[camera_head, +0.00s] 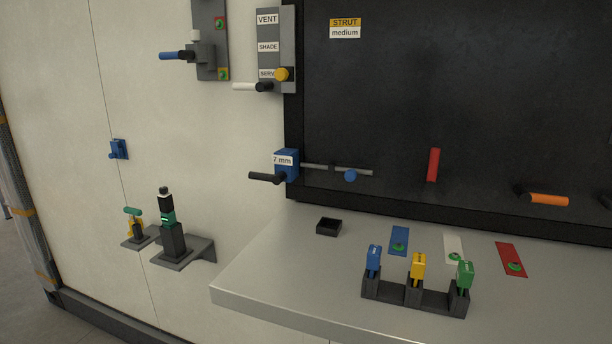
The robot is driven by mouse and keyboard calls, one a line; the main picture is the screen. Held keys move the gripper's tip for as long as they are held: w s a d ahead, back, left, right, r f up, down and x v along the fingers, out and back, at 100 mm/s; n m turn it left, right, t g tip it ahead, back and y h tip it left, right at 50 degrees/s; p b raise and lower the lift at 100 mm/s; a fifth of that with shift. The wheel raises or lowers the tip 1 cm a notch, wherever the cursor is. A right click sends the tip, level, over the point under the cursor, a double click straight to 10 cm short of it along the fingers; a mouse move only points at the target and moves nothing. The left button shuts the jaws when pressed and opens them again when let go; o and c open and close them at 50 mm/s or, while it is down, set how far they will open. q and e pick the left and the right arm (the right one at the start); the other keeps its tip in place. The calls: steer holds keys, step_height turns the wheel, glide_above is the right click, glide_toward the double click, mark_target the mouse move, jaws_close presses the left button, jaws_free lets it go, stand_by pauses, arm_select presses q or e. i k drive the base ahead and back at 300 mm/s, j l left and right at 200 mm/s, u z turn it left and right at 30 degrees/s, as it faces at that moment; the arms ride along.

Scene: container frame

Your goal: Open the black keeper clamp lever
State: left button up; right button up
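A black lever (265,176) sticks out to the left from a blue block (287,164) labelled "7 mm", at the left edge of the dark panel. It looks about level. A thin grey rod (320,167) with a blue knob (350,176) runs right from the block. No label in view names the keeper clamp, so I cannot tell for sure that this is its lever. Neither of my grippers is in view.
A grey table (260,277) carries a black tray (329,227) and a dark rack (413,297) with blue, yellow and green pieces. A wall shelf (198,252) holds a black-and-green device (170,228). A white lever (245,87) and a blue lever (173,56) sit higher up.

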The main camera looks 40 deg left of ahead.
mark_target(277, 178)
steer(key=j+z, duration=0.3)
steer(key=j, duration=0.15)
steer(key=k+j+z, duration=0.1)
steer(key=j+z, duration=0.2)
steer(key=j, duration=0.15)
steer(key=k+j+z, duration=0.1)
steer(key=j+z, duration=0.2)
steer(key=j, duration=0.2)
